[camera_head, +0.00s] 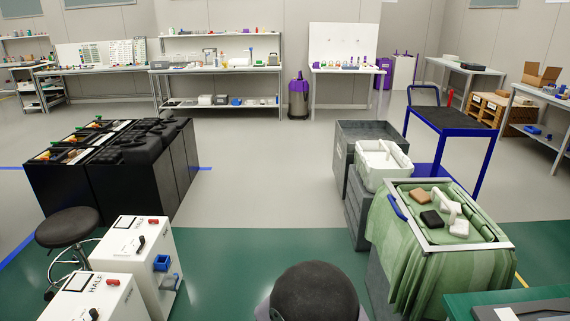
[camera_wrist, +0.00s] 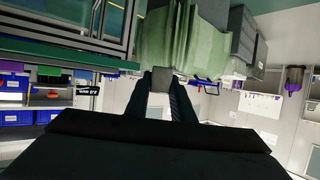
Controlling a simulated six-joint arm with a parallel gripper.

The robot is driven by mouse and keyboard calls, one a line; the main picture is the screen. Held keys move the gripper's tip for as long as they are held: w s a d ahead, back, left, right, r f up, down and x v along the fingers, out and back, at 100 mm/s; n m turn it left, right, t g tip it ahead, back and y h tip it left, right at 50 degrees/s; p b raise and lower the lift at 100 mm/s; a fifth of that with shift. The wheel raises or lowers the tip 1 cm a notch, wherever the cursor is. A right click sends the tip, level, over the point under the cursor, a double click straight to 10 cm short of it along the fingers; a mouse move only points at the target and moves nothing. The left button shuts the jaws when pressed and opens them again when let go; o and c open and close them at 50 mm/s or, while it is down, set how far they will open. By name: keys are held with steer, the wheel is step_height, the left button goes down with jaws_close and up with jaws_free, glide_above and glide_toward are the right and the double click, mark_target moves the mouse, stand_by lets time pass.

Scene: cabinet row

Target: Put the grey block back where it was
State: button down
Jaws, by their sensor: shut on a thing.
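The grey block (camera_wrist: 160,82) shows in the wrist view, between the dark fingertips of my gripper (camera_wrist: 161,88). My gripper is shut on it. The wrist picture is upside down, and the green cloth-draped cart (camera_wrist: 185,35) shows behind the block, with no visible contact. In the head view I cannot make out my gripper or the grey block. The draped cart (camera_head: 397,270) stands at the right there. On its lid lie a brown block (camera_head: 420,195), a black block (camera_head: 432,219) and white pieces (camera_head: 449,207). The place the grey block came from is not identifiable.
Grey crates with a white bin (camera_head: 384,178) stand behind the cart. A blue trolley (camera_head: 450,120) is behind them. Black cabinets (camera_head: 140,185), a stool (camera_head: 68,227) and white HALF boxes (camera_head: 135,250) are at the left. The floor between is largely clear.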

step_height(320, 180, up, 9)
steer(key=s+a+p, duration=0.1)
steer(key=a+p, duration=0.1)
steer(key=p, duration=1.2)
steer(key=shift+s+f+n+y, duration=0.2)
steer(key=shift+s+n+y, duration=0.1)
steer(key=shift+s, duration=0.05)
steer(key=shift+t, duration=0.3)
